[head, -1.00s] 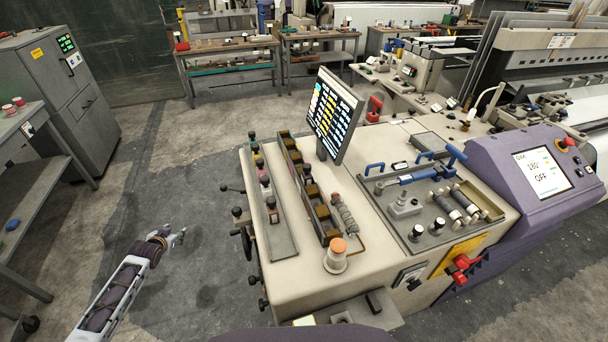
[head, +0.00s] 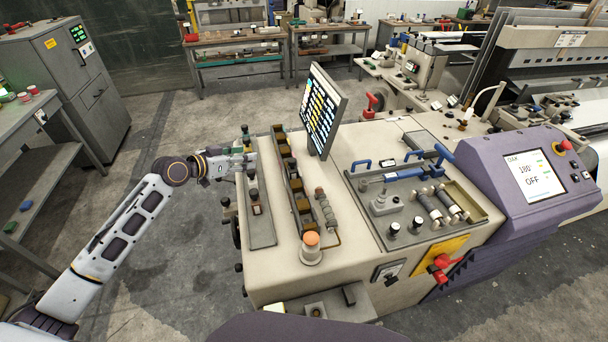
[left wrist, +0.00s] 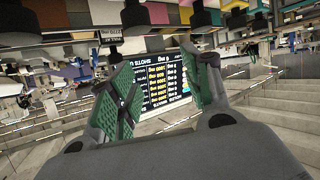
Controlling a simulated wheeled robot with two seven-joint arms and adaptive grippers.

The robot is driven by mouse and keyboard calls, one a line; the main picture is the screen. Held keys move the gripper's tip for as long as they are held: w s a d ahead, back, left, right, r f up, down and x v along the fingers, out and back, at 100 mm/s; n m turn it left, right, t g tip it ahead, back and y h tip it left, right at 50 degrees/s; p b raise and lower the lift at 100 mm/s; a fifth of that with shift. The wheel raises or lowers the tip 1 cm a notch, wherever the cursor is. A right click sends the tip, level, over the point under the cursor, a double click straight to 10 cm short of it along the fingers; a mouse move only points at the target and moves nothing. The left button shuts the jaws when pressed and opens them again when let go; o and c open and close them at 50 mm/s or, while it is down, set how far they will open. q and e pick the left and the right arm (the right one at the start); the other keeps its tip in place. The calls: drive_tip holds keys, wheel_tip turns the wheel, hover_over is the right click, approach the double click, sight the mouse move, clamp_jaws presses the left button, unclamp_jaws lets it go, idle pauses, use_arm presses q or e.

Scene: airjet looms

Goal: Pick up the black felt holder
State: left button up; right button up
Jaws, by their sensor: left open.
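My left gripper (head: 246,163) reaches in from the left over the left edge of the cream console (head: 280,268). It is open, and its green-padded fingers stand apart with nothing between them in the left wrist view (left wrist: 166,80). Close by is a grey strip (head: 263,236) with several small black-topped pieces (head: 255,203). The gripper partly covers its far part. Black knobs (left wrist: 205,14) also show at the top of the left wrist view. I cannot tell for certain which piece is the black felt holder. My right gripper is not in view.
A tilted screen (head: 322,112) stands behind a rack of brown blocks (head: 303,205). An orange-topped knob (head: 311,250) and a tool tray with blue handles (head: 410,175) lie to the right. A grey cabinet (head: 75,90) stands left. Floor between is clear.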

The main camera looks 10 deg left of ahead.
use_arm(q)
drive_tip(key=m+g+h, duration=0.1)
drive_tip(key=m+h, duration=0.1)
approach(289, 160)
drive_tip(key=a+r, duration=0.2)
drive_tip(key=shift+s+a+f+m+g, duration=0.15)
drive_tip(key=shift+s+f+m+g, duration=0.15)
drive_tip(key=shift+s+m, duration=0.35)
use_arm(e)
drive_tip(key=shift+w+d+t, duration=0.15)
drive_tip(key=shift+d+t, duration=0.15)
use_arm(q)
drive_tip(key=shift+w, duration=0.1)
drive_tip(key=p+x, duration=0.1)
drive_tip(key=x, duration=0.7)
drive_tip(key=shift+w+d+f, duration=0.1)
drive_tip(key=shift+d, duration=0.25)
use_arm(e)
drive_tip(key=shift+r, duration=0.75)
